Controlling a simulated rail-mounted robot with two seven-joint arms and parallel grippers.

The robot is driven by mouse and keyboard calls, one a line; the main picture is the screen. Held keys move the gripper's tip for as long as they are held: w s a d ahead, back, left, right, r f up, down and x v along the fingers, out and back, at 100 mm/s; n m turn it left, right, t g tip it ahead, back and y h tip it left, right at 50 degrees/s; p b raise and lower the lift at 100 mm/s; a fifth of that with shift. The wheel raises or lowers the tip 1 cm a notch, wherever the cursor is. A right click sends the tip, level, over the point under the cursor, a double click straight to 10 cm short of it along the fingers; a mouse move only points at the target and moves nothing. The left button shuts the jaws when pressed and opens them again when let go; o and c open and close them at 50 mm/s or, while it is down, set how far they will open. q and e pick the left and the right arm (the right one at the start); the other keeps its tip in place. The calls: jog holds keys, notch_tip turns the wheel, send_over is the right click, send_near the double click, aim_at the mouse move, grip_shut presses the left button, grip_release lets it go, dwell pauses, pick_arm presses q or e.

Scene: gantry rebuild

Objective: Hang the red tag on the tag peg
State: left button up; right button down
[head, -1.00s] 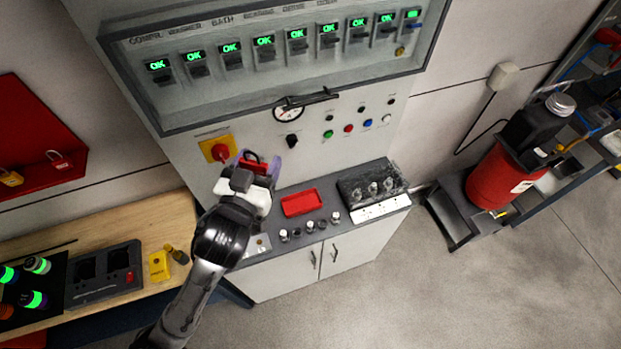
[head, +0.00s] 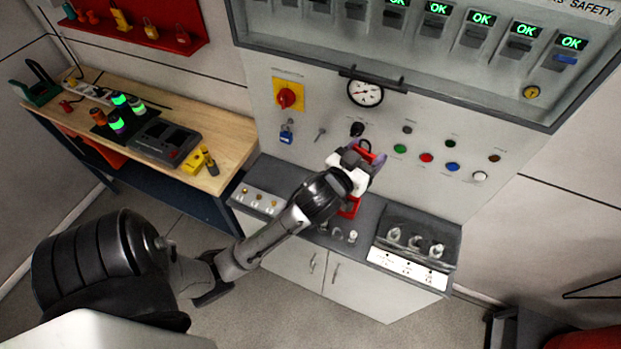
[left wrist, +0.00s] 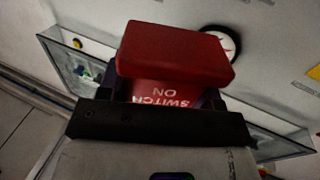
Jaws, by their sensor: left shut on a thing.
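My left gripper (head: 366,160) is shut on the red tag, in front of the grey panel, just below the black knob (head: 357,129). Only a little red of the tag (head: 364,145) shows between the fingers in the head view. In the left wrist view, the red tag (left wrist: 175,55) fills the jaws (left wrist: 165,95) and carries white lettering, partly readable as "SWITCH ON". A small grey peg-like piece (head: 320,134) sticks out of the panel left of the gripper; I cannot tell for sure that it is the tag peg. My right gripper is not in view.
A gauge (head: 365,92) and coloured buttons (head: 426,158) are near the gripper. Below are a red tray (head: 350,207) and a socket block (head: 415,240) on the counter. A wooden bench (head: 228,132) stands left.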

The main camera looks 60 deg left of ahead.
aim_at(321, 142)
pick_arm(q)
jog(key=s+a+f+n+g+y+b, duration=0.1)
jog(key=s+a+f+n+y+b, duration=0.15)
jog(key=a+f+b, duration=0.45)
jog(key=s+a+f+n+g+y+b, duration=0.1)
jog(key=s+a+f+g+y+b, duration=0.2)
jog(key=a+f, duration=0.6)
jog(key=shift+t, duration=0.6)
jog(key=shift+w+a+f+b, duration=0.45)
jog(key=shift+w+a+b, duration=0.4)
jog(key=shift+w+a, duration=0.05)
jog(key=shift+w+a+f+b, duration=0.45)
jog(key=shift+w+a+b, duration=0.35)
jog(key=shift+w+a, duration=0.05)
jog(key=shift+w+a+f+b, duration=0.45)
jog(key=shift+w+a+b, duration=0.4)
jog(key=shift+w+a, duration=0.25)
jog(key=shift+w, duration=0.05)
jog(key=shift+w+a+f, duration=0.15)
jog(key=shift+w+f, duration=0.05)
jog(key=shift+f, duration=0.05)
jog(key=shift+f, duration=0.25)
jog(key=shift+f, duration=0.15)
